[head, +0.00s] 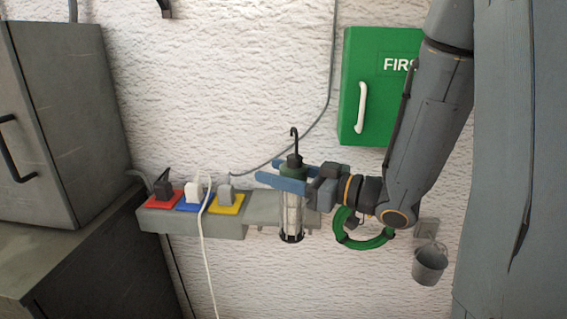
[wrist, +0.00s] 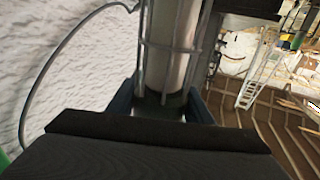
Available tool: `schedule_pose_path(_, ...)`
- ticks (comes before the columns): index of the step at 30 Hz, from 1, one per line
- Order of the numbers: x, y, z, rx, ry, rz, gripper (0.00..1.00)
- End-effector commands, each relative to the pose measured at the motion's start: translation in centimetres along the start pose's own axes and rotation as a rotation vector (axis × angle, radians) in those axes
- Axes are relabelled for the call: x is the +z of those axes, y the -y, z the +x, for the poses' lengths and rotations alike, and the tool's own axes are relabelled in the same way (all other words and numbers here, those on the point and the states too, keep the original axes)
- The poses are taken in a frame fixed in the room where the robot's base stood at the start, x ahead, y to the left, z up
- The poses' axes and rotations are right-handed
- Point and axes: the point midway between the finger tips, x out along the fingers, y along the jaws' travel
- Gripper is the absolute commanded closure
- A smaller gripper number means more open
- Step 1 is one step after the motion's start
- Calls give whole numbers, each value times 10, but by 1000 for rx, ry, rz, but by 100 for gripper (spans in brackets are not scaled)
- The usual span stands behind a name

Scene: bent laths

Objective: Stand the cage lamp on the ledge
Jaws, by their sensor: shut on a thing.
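The cage lamp (head: 291,215) is upright in the head view, with a black hook on top, a dark green collar and a pale tube inside a wire cage. My gripper (head: 285,177) is shut on its collar, a blue finger on either side. The wrist view shows the caged tube (wrist: 172,45) close up between the fingers (wrist: 160,106). The grey ledge (head: 264,207) runs along the wall. The lamp overlaps its right part in the head view, and its base shows near the ledge's lower edge. I cannot tell whether they touch.
Red, blue and yellow plates (head: 229,208) with plugs fill the ledge's left and middle; a white cord (head: 203,250) hangs in front. A green first-aid box (head: 375,75) is above right. A green ring (head: 362,241) and a small bucket (head: 429,264) hang at the right.

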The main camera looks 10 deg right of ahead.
Motion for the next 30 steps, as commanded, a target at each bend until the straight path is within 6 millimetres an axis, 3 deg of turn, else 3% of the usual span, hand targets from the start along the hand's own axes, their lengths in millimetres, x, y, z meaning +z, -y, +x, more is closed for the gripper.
schedule_pose_path(19,2,-13,5,6,0,-6,100)
schedule_pose_path(30,-1,-65,26,5,0,-2,100)
